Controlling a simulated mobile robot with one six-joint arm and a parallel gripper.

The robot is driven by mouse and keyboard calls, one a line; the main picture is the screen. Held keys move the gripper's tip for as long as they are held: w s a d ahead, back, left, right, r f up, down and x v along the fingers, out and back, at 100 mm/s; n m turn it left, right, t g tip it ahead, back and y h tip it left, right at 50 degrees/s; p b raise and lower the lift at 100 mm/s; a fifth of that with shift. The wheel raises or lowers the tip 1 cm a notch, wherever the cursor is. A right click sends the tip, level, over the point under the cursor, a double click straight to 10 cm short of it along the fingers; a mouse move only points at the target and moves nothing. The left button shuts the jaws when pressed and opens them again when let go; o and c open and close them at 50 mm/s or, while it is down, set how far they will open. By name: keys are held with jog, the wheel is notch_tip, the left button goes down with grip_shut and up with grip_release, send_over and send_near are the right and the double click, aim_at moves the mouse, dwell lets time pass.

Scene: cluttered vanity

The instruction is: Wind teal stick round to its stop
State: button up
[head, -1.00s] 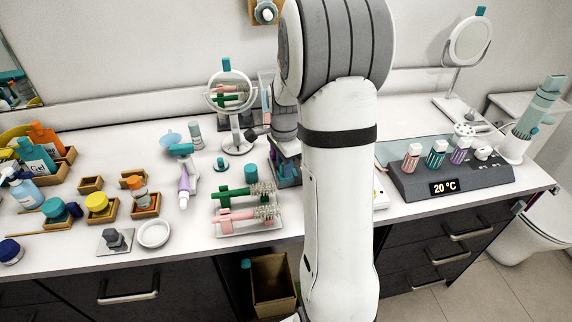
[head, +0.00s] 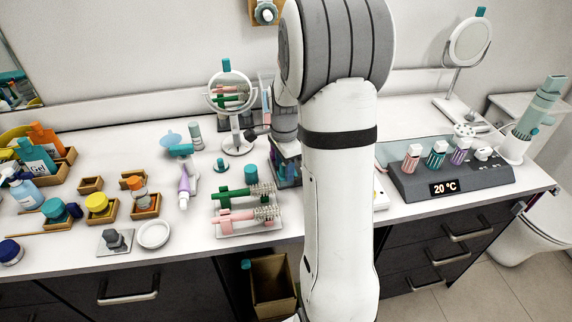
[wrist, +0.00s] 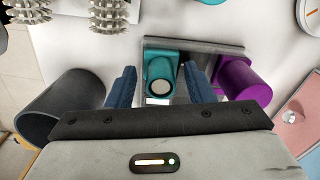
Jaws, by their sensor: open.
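The teal stick (wrist: 160,61) stands upright on a grey base (wrist: 215,47) in the wrist view, seen nearly end-on, with a pale round tip inside its teal body. My gripper (wrist: 159,78) is open, its two blue fingers on either side of the stick. A gap shows at the right finger; whether the left finger touches cannot be told. A purple tube (wrist: 237,82) stands just right of the right finger. In the head view my arm hides the gripper and most of this spot.
A dark hollow cylinder (wrist: 62,105) stands close to my left finger. Spiky brushes (wrist: 108,12) lie beyond it; in the head view the pink brush (head: 245,218) lies left of my arm. A round mirror (head: 231,95) stands behind. A grey 20 °C unit (head: 450,178) is at right.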

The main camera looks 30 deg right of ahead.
jog(key=shift+r, duration=0.1)
notch_tip(320, 180, up, 8)
jog(key=shift+f, duration=0.15)
dwell(0.7)
